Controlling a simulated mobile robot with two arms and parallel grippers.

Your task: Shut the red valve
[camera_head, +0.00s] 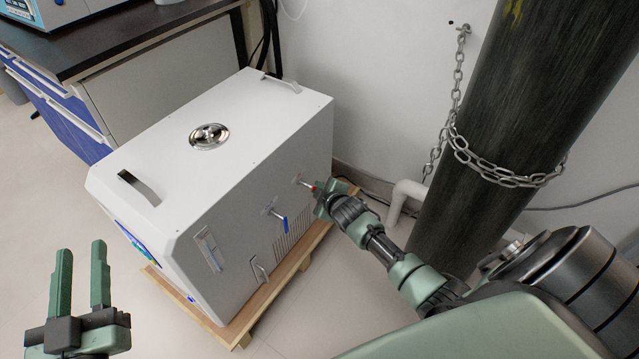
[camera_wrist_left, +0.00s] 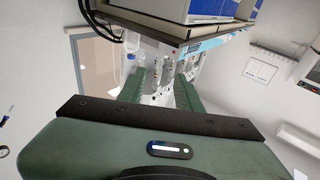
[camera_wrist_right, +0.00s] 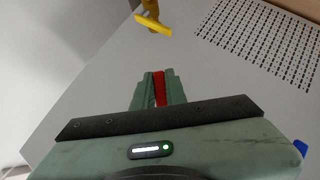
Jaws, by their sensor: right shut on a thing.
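The red valve's handle (camera_wrist_right: 159,88) shows between the fingers of my right gripper (camera_wrist_right: 158,80) in the right wrist view. The gripper is shut on it. In the head view, my right gripper (camera_head: 322,196) is at the side panel of the white machine (camera_head: 245,150), and only a small red bit of the valve (camera_head: 313,188) shows beside the fingers. The rest of the valve is hidden. My left gripper (camera_head: 82,275) is open and empty at the lower left, apart from the machine; its spread fingers also show in the left wrist view (camera_wrist_left: 162,88).
A blue valve (camera_head: 283,223) is left of the red one on the same panel. A yellow handle (camera_wrist_right: 154,22) and a vent grille (camera_wrist_right: 262,42) show in the right wrist view. A dark gas cylinder (camera_head: 520,110) with a chain (camera_head: 485,165) stands at the right. The floor at left is clear.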

